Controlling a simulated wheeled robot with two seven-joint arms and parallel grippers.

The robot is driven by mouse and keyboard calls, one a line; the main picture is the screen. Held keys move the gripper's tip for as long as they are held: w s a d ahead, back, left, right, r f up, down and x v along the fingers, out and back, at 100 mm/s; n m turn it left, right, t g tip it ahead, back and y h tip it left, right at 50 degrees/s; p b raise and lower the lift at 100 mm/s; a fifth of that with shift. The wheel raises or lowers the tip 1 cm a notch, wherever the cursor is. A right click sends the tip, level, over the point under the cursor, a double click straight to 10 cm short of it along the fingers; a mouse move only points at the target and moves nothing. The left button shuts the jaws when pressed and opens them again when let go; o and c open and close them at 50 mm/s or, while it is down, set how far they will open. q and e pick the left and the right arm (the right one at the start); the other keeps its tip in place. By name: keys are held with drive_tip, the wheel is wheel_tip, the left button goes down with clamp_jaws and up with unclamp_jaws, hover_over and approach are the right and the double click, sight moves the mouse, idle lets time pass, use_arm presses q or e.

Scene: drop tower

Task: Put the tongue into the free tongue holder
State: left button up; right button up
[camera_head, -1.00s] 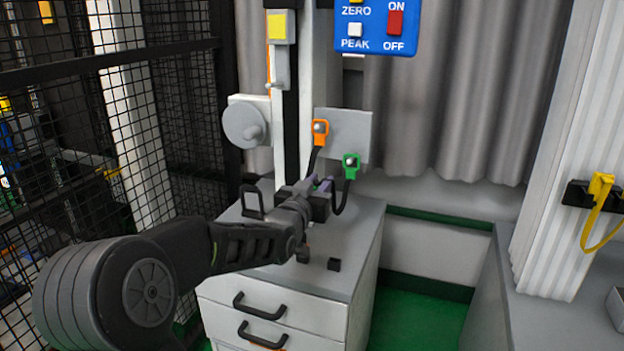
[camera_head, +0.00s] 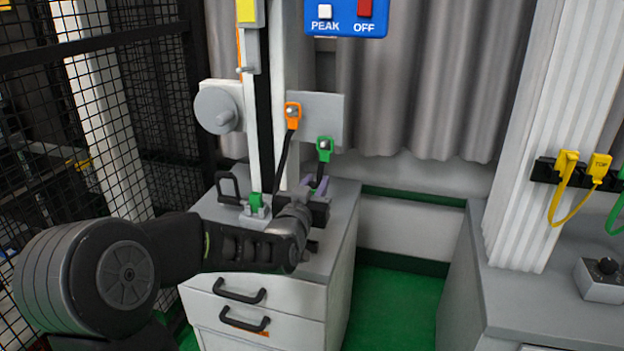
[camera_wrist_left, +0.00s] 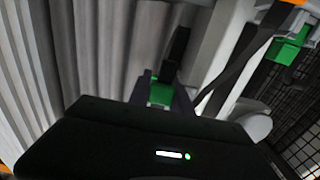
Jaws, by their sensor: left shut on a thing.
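My left gripper (camera_head: 314,184) is at the drop tower's foot, above the drawer cabinet, its fingertips pointing up. In the left wrist view its fingers close around a small green piece (camera_wrist_left: 161,92), which I take for the tongue; a black part lies above it. I cannot tell which holder is free. My right gripper is not in view.
A green piece (camera_head: 256,201) stands in a grey base at the tower's foot. Yellow tongues (camera_head: 567,162) hang on a black rack (camera_head: 546,169) at the right. The tower column (camera_head: 279,100) and mesh fence (camera_head: 150,90) stand close to my arm. The green floor (camera_head: 390,310) is clear.

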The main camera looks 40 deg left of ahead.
use_arm(q)
wheel_tip(320, 180, down, 10)
drive_tip(key=b, duration=0.6)
drive_tip(key=shift+r+b, duration=0.1)
drive_tip(key=shift+b, duration=0.25)
drive_tip(key=shift+f+b, duration=1)
drive_tip(key=shift+b, duration=0.05)
drive_tip(key=shift+f+b, duration=0.25)
drive_tip(key=shift+b, duration=0.2)
drive_tip(key=o, duration=1.1)
drive_tip(key=shift+c, duration=0.2)
